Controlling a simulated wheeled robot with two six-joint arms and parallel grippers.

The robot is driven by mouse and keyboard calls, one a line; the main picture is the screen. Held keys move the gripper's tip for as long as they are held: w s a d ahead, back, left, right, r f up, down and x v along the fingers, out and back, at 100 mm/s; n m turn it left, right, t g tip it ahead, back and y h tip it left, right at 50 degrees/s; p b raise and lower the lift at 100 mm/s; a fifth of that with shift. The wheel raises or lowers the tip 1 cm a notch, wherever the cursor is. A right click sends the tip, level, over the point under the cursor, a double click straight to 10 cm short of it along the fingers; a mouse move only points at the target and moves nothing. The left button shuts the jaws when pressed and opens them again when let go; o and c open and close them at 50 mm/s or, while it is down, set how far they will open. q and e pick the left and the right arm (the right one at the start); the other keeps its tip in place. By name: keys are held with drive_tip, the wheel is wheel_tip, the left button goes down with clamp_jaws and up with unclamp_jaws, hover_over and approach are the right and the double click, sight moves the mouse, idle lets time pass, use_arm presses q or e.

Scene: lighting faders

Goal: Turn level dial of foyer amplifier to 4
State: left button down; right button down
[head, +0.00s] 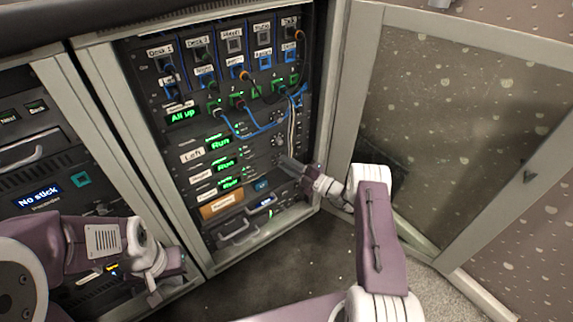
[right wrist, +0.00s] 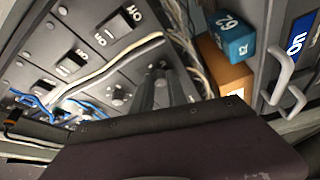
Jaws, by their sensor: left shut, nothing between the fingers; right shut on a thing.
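Three stacked amplifiers with green "Run" displays sit in the open rack. The lowest one (head: 230,183) appears to be the foyer amplifier, though its label is too small to read surely. My right gripper (head: 287,162) is at the right side of this stack, shut on a small dial. In the right wrist view the two fingers (right wrist: 163,88) point at the panel, and the dial between them is mostly hidden; its setting cannot be read. Another dial (right wrist: 118,97) stands clear beside them. My left gripper (head: 155,298) is shut and empty, low at the left, away from the amplifiers.
Blue and white cables (right wrist: 110,52) run across the panel close to my right fingers. Rocker switches (right wrist: 72,58) line the panel. A teal box (right wrist: 235,38), a brown box (right wrist: 215,68) and metal handles (right wrist: 282,75) lie nearby. An open glazed door (head: 440,110) stands at the right.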

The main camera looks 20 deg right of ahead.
drive_tip(key=c, duration=1.3)
unclamp_jaws()
drive_tip(key=p+v, duration=0.3)
drive_tip(key=v, duration=0.6)
drive_tip(key=shift+p, duration=0.4)
